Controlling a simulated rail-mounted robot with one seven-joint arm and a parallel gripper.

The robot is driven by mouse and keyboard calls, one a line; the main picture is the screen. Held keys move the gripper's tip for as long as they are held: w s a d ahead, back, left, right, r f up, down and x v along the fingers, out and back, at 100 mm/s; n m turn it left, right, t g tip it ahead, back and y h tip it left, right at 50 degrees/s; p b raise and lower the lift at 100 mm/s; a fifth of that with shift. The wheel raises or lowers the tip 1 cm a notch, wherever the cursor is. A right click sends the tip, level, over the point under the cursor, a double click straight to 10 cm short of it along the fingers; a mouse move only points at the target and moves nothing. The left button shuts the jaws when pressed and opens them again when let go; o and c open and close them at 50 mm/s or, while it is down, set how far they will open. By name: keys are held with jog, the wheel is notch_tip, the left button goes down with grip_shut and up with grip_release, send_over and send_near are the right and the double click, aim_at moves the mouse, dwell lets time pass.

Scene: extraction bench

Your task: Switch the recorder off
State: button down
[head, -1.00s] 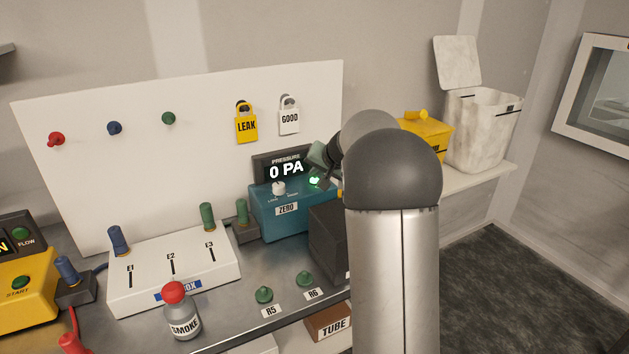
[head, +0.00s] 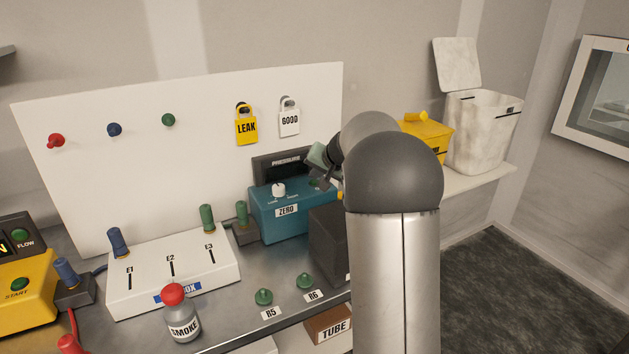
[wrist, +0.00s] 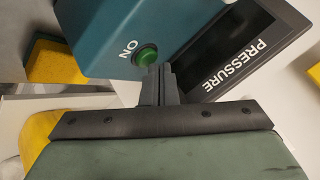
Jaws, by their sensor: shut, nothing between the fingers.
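The recorder is a teal box (head: 290,213) with a dark display marked PRESSURE (head: 283,165), at the back of the bench by the white board. Its display is blank below the word. A white knob (head: 278,189) and the label ZERO are on its front. In the wrist view, a green ON button (wrist: 146,55) shows unlit on the teal box (wrist: 140,22). My gripper (wrist: 161,68) is shut and empty, its fingertips right beside the button; I cannot tell if they touch it.
A dark box (head: 328,232) stands right of the recorder's front. Padlocks LEAK (head: 246,127) and GOOD (head: 289,122) hang on the board.

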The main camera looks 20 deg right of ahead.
jog(key=shift+r, duration=0.5)
jog(key=shift+r+p, duration=1.75)
jog(key=shift+r, duration=0.8)
jog(key=shift+f, duration=0.1)
jog(key=s+a+f+n+g+y, duration=0.1)
jog(key=s+a+f+n+g, duration=0.25)
jog(key=s+a, duration=1.25)
jog(key=s+a+f+n+g, duration=0.1)
jog(key=s+f, duration=0.1)
jog(key=s, duration=0.6)
jog(key=s+a+f+n+g+h, duration=0.1)
jog(key=s+a+f+g, duration=0.1)
jog(key=s, duration=0.7)
jog(key=s+a+f+n+g+h, duration=0.1)
jog(key=s+f, duration=0.3)
jog(key=s, duration=0.4)
jog(key=shift+s+a+n+g, duration=0.15)
jog(key=shift+s+n+g, duration=0.2)
jog(key=shift+n+g, duration=0.25)
